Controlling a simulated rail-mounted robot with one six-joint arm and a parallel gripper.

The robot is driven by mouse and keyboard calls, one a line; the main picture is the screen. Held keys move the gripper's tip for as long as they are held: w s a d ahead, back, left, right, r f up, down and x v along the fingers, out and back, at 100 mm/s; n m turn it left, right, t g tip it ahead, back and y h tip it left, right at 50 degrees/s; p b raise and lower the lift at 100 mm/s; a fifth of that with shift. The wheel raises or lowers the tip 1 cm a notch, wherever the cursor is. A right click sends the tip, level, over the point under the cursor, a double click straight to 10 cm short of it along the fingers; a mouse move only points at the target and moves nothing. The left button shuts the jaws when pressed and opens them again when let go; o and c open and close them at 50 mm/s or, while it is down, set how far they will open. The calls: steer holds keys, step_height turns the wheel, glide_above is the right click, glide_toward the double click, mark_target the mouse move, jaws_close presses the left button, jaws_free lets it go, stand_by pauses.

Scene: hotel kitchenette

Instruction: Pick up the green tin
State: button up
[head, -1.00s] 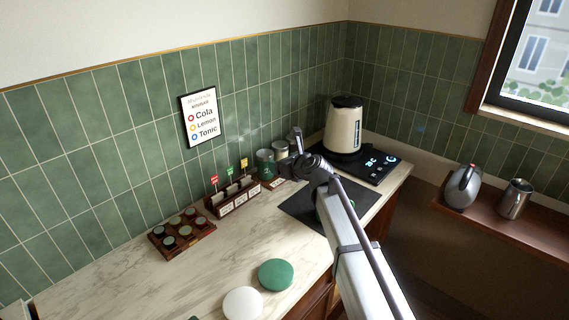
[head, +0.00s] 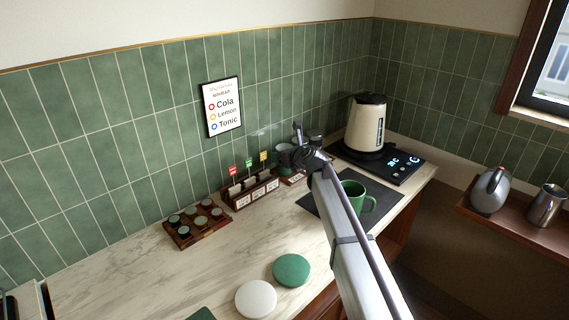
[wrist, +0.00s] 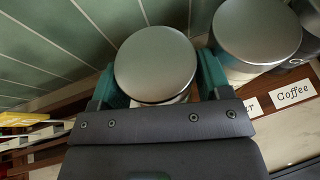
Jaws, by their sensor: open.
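In the wrist view a tin with a round silver lid (wrist: 155,64) stands between the two teal fingers of my gripper (wrist: 160,85). It is the leftmost of the row, where the earlier head view shows the green tin; its side is almost hidden now. The fingers are open, one on each side of it; I cannot tell whether they touch it. In the head view my gripper (head: 291,151) is at the tins by the tiled wall and covers most of them.
A second silver-lidded tin (wrist: 257,32) stands close on the right. A tagged rack (head: 249,190) is close on the left. A green mug (head: 354,197) stands on a dark mat beside my arm. A kettle (head: 366,124) is behind right.

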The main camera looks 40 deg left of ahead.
steer(key=shift+d+r, duration=0.1)
steer(key=shift+c, duration=0.4)
steer(key=c, duration=0.6)
